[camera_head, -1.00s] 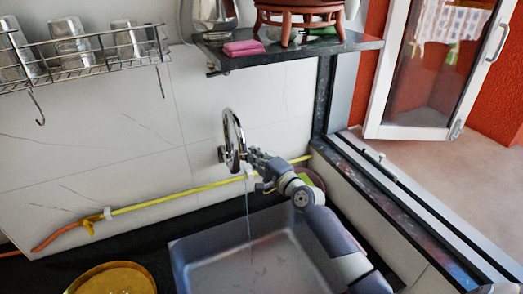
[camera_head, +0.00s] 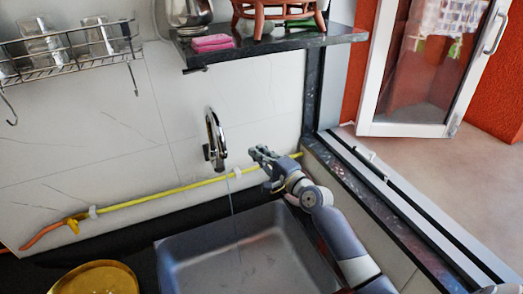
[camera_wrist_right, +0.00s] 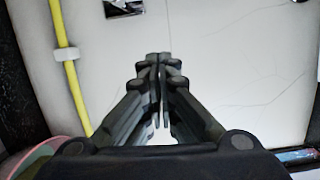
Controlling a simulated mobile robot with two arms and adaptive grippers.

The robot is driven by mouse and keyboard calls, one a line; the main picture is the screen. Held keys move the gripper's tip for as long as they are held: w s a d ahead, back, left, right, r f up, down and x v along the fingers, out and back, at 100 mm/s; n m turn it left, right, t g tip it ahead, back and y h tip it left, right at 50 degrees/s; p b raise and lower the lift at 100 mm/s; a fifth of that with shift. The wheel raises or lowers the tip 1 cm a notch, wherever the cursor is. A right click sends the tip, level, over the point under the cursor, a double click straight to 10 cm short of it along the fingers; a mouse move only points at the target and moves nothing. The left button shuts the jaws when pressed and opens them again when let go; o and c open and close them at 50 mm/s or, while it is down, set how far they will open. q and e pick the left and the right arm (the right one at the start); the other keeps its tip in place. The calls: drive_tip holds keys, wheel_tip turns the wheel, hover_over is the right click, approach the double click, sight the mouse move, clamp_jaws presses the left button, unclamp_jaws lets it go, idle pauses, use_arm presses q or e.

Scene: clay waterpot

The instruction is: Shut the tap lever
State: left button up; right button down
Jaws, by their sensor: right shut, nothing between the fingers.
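The chrome tap (camera_head: 214,140) curves out from the white tiled wall above the sink. Its lever cannot be made out clearly. A thin stream of water (camera_head: 233,215) falls from the tap toward the grey sink basin (camera_head: 195,268). My right gripper (camera_head: 256,153) is to the right of the tap, with a visible gap between them in the head view. In the right wrist view its fingers (camera_wrist_right: 158,58) are together and hold nothing. The tap does not show in that view. My left gripper is not in view.
A yellow hose (camera_head: 160,197) runs along the wall behind the sink; it also shows in the right wrist view (camera_wrist_right: 65,50). A dark shelf (camera_head: 270,46) hangs above. A gold bowl (camera_head: 97,280) is front left. An open window (camera_head: 420,70) stands at the right.

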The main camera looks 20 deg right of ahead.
sight(219, 159)
drive_tip(key=s+b, duration=0.4)
drive_tip(key=s, duration=0.4)
use_arm(q)
drive_tip(key=p, duration=0.2)
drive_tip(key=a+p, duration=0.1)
drive_tip(key=p, duration=0.2)
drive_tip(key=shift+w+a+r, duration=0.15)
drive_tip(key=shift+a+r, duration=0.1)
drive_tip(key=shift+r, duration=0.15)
use_arm(e)
drive_tip(key=w+a, duration=0.6)
drive_tip(key=w, duration=0.4)
drive_tip(key=shift+r, duration=0.4)
